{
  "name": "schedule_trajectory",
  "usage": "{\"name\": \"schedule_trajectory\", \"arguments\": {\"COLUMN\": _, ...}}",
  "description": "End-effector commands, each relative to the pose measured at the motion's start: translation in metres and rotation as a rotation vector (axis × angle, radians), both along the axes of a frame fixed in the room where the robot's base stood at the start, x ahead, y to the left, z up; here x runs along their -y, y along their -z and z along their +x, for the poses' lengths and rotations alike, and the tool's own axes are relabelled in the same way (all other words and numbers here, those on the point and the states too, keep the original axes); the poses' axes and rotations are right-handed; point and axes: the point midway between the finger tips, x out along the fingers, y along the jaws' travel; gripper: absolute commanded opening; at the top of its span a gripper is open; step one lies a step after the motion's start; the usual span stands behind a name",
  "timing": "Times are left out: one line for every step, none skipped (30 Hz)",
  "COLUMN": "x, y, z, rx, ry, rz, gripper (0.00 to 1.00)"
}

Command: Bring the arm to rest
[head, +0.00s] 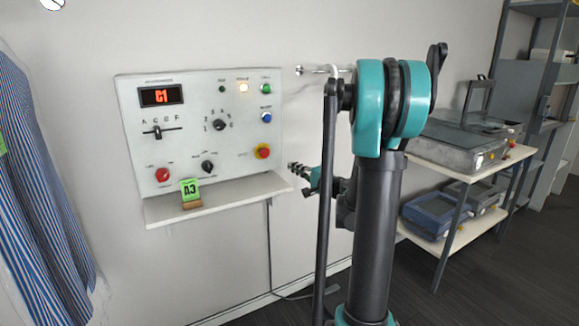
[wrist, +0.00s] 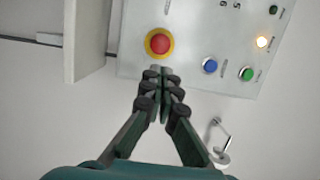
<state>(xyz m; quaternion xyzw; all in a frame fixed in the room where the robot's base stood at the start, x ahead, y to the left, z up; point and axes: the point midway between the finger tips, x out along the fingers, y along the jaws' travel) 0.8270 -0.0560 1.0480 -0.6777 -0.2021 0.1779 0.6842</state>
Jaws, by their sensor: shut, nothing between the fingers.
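My arm rises in front of the wall at the centre right of the head view, and parts of it hide one another. My gripper (head: 296,167) is at the right edge of the control panel (head: 205,85), near its lower corner. In the wrist view my gripper (wrist: 163,75) is shut, with its fingertips together and nothing between them. The tips appear just below the red emergency button (wrist: 159,44) with its yellow ring. I cannot tell whether they touch the panel.
A shelf (head: 225,194) below the panel holds a green A3 tag (head: 189,188). A metal wall hook (head: 312,70) is right of the panel. A striped garment (head: 40,190) hangs left. A rack with trays (head: 455,143) stands right. Dark floor is clear in front.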

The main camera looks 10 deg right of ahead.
Motion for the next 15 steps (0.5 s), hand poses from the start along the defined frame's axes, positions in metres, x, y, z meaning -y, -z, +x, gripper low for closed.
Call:
{"name": "schedule_trajectory", "arguments": {"x": 0.001, "y": 0.000, "z": -0.001, "rx": 0.000, "ry": 0.000, "rz": 0.000, "gripper": 0.00}}
{"name": "schedule_trajectory", "arguments": {"x": 0.001, "y": 0.000, "z": -0.001, "rx": 0.000, "ry": 0.000, "rz": 0.000, "gripper": 0.00}}
{"name": "schedule_trajectory", "arguments": {"x": 0.001, "y": 0.000, "z": -0.001, "rx": 0.000, "ry": 0.000, "rz": 0.000, "gripper": 0.00}}
{"name": "schedule_trajectory", "arguments": {"x": 0.001, "y": 0.000, "z": -0.001, "rx": 0.000, "ry": 0.000, "rz": 0.000, "gripper": 0.00}}
{"name": "schedule_trajectory", "arguments": {"x": 0.001, "y": 0.000, "z": -0.001, "rx": 0.000, "ry": 0.000, "rz": 0.000, "gripper": 0.00}}
{"name": "schedule_trajectory", "arguments": {"x": 0.001, "y": 0.000, "z": -0.001, "rx": 0.000, "ry": 0.000, "rz": 0.000, "gripper": 0.00}}
{"name": "schedule_trajectory", "arguments": {"x": 0.001, "y": 0.000, "z": -0.001, "rx": 0.000, "ry": 0.000, "rz": 0.000, "gripper": 0.00}}
{"name": "schedule_trajectory", "arguments": {"x": 0.001, "y": 0.000, "z": -0.001, "rx": 0.000, "ry": 0.000, "rz": 0.000, "gripper": 0.00}}
{"name": "schedule_trajectory", "arguments": {"x": 0.001, "y": 0.000, "z": -0.001, "rx": 0.000, "ry": 0.000, "rz": 0.000, "gripper": 0.00}}
{"name": "schedule_trajectory", "arguments": {"x": 0.000, "y": 0.000, "z": -0.001, "rx": -0.001, "ry": -0.001, "rz": -0.003, "gripper": 0.00}}
{"name": "schedule_trajectory", "arguments": {"x": -0.002, "y": 0.001, "z": -0.002, "rx": -0.003, "ry": -0.004, "rz": -0.009, "gripper": 0.00}}
{"name": "schedule_trajectory", "arguments": {"x": -0.006, "y": 0.003, "z": -0.005, "rx": -0.008, "ry": -0.011, "rz": -0.023, "gripper": 0.00}}
{"name": "schedule_trajectory", "arguments": {"x": -0.010, "y": 0.005, "z": -0.008, "rx": -0.014, "ry": -0.019, "rz": -0.040, "gripper": 0.00}}
{"name": "schedule_trajectory", "arguments": {"x": -0.016, "y": 0.008, "z": -0.013, "rx": -0.023, "ry": -0.029, "rz": -0.064, "gripper": 0.00}}
{"name": "schedule_trajectory", "arguments": {"x": -0.025, "y": 0.013, "z": -0.021, "rx": -0.038, "ry": -0.047, "rz": -0.106, "gripper": 0.00}}
